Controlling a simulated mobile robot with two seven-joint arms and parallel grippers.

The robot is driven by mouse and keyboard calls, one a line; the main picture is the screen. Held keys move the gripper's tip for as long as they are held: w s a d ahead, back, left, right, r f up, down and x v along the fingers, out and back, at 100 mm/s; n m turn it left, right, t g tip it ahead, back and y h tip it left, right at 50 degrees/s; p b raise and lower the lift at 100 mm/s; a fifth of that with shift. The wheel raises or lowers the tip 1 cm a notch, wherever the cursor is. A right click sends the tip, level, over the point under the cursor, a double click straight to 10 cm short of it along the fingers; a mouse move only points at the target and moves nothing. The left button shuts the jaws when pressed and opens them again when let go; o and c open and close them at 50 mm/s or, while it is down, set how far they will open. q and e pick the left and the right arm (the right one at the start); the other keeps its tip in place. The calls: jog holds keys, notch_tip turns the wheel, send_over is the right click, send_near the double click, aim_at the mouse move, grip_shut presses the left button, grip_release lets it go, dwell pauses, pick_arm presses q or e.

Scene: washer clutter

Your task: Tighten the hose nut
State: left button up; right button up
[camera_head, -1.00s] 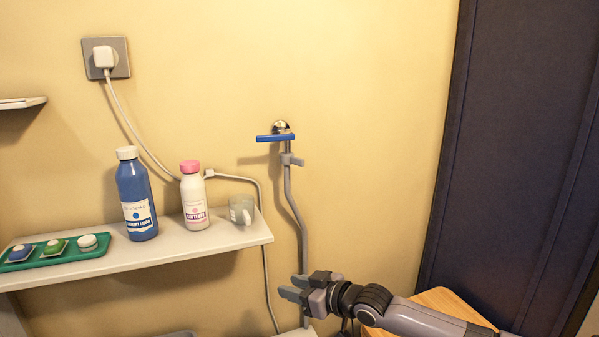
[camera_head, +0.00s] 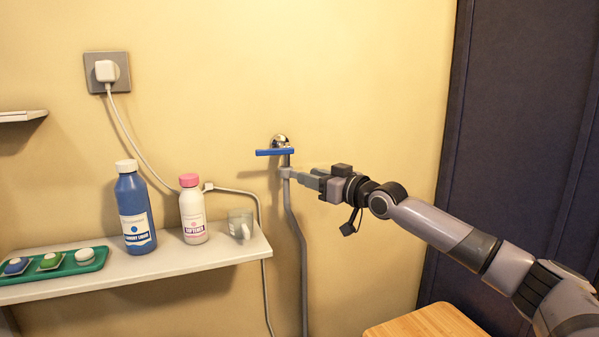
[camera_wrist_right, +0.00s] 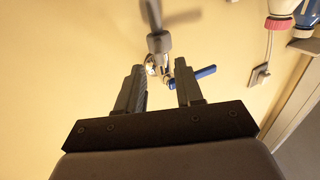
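The grey hose nut (camera_head: 286,173) sits under the wall tap at the top of the grey hose (camera_head: 298,235). The tap has a chrome body (camera_head: 279,141) and a blue lever (camera_head: 274,152). My right gripper (camera_head: 303,177) is level with the nut, just to its right, pointing at it. In the right wrist view its two fingers (camera_wrist_right: 160,75) are apart with nothing clamped between them. The nut (camera_wrist_right: 158,42) shows just beyond the fingertips there, with the blue lever (camera_wrist_right: 192,77) behind the right finger. Contact cannot be told. My left gripper is not in view.
A shelf (camera_head: 180,264) at left holds a blue bottle (camera_head: 134,210), a white bottle with pink cap (camera_head: 192,212), a mug (camera_head: 240,224) and a green tray (camera_head: 98,264). A wooden surface (camera_head: 430,322) is at lower right. A dark panel (camera_head: 520,130) stands at right.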

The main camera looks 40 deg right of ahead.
aim_at(291, 173)
jog(key=shift+w+a, duration=0.15)
jog(key=shift+w, duration=2.2)
grip_shut()
